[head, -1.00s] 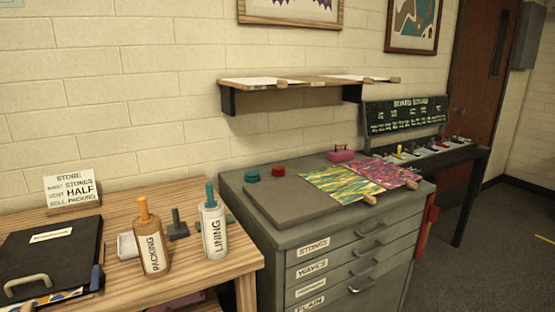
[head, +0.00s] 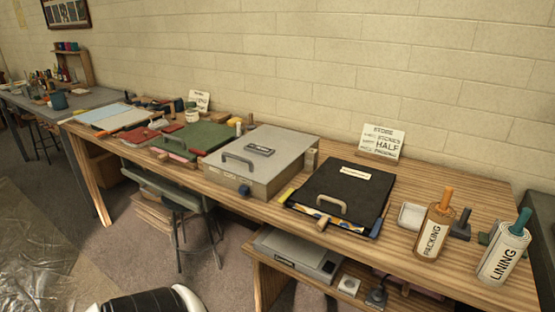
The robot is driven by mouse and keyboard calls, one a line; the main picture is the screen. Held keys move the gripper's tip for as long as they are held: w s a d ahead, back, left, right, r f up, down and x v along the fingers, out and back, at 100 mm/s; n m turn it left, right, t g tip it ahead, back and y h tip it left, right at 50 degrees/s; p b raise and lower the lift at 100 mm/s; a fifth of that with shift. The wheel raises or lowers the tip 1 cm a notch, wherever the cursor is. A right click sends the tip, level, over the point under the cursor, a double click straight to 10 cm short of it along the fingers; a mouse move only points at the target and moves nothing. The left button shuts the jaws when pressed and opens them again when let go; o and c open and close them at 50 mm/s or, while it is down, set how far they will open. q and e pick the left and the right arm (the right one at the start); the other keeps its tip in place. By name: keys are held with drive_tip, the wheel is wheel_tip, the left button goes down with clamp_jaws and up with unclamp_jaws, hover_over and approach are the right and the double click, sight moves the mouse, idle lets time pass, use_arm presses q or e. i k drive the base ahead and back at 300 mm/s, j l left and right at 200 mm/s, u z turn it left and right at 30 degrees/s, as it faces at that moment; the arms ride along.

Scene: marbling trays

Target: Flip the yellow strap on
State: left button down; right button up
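A flat black case or press (head: 343,187) lies on the wooden bench, with a pale label and a tan handle on its front. A small yellow piece (head: 288,194) sits at its left front edge, and a blue piece (head: 376,227) at its right front edge. The yellow piece looks like a strap, but it is too small to tell how it lies. Patterned paper shows along the case's front edge.
A grey box with a handle (head: 285,150) stands left of the case. A white dish (head: 411,215), the PACKING roller (head: 433,232) and the LINING roller (head: 502,255) stand to its right. A sign (head: 381,142) stands behind. A stool (head: 190,190) is under the bench's left part.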

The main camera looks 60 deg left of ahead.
sight(284, 197)
drive_tip(key=u, duration=1.7)
